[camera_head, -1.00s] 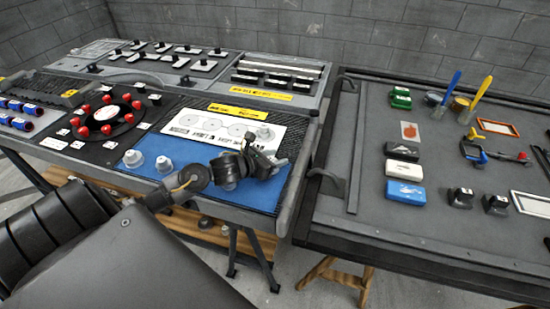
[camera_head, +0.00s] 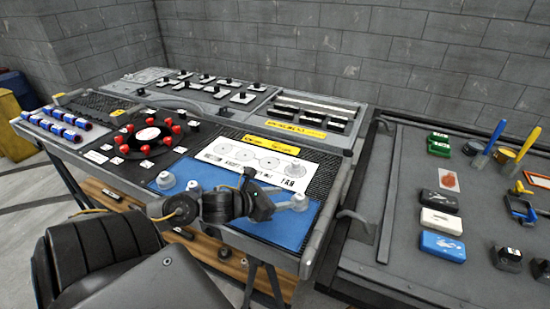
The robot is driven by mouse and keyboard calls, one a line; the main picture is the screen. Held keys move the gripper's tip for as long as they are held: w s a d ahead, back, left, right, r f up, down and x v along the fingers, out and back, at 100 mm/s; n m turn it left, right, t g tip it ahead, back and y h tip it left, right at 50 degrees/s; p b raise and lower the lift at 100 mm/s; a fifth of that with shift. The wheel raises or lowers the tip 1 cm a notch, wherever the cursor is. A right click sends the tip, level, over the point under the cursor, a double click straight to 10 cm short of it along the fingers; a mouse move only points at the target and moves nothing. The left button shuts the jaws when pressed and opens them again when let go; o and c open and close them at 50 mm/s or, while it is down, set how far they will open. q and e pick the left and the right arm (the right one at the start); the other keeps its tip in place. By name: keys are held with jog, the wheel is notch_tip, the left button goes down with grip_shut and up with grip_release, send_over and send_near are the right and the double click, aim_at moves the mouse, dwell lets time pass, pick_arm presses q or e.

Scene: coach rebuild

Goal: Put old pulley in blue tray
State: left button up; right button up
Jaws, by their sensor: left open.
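The blue tray (camera_head: 270,232) is a flat blue area at the front right of the left-hand bench. Grey pulleys stand at its left end, one at the edge (camera_head: 165,181) and one beside it (camera_head: 193,187). Another grey pulley (camera_head: 299,201) is at its right end. I cannot tell from looks which one is the old pulley. My left gripper (camera_head: 272,203) is open over the tray, just left of the right-end pulley, and its dark fingers hide part of the tray. My right gripper is not in view.
A white card with printed circles (camera_head: 232,156) lies behind the tray, with a small grey part (camera_head: 296,167) at its right end. Left is a black disc with red knobs (camera_head: 147,137). A dark bench (camera_head: 405,262) with blocks and tools stands right.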

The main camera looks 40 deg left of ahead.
pick_arm(q)
jog(key=shift+v, duration=0.85)
